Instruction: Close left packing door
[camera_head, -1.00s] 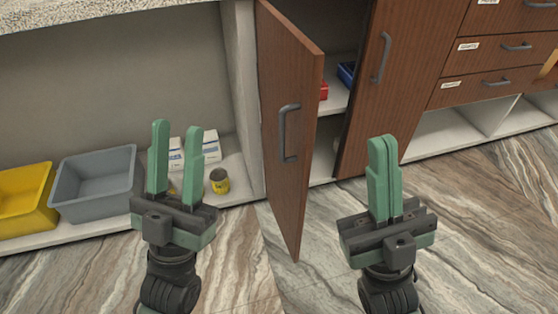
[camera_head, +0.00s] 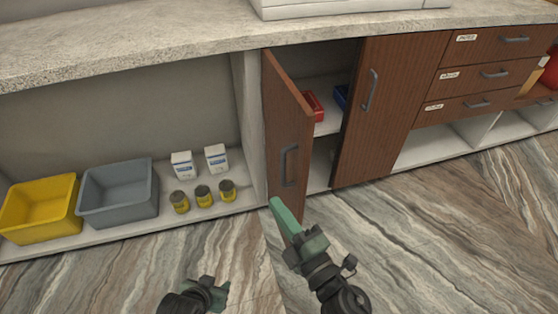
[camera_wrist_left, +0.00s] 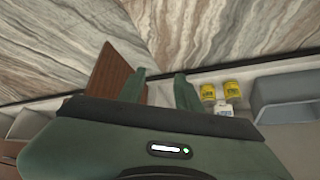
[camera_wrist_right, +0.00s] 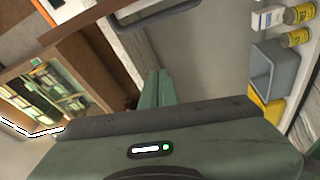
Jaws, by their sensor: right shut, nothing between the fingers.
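The left packing door (camera_head: 283,125) is a brown wooden panel with a dark bar handle (camera_head: 288,165). In the head view it stands open, swung out from the cabinet. My right gripper (camera_head: 277,204) is shut and empty, with its fingertips overlapping the door's lower part in the picture; I cannot tell whether they touch. My left gripper (camera_head: 217,287) is low in the head view, left of the door and apart from it. In the left wrist view its fingers (camera_wrist_left: 160,88) are spread with nothing between them, and a brown panel, apparently the door (camera_wrist_left: 108,70), shows beyond.
The right cabinet door (camera_head: 385,125) looks closed. Red (camera_head: 313,106) and blue items sit on the shelf inside. To the left, the low shelf holds a yellow bin (camera_head: 40,225), a grey bin (camera_head: 120,212), white boxes (camera_head: 182,165) and yellow-labelled jars (camera_head: 203,194). The floor in front is clear.

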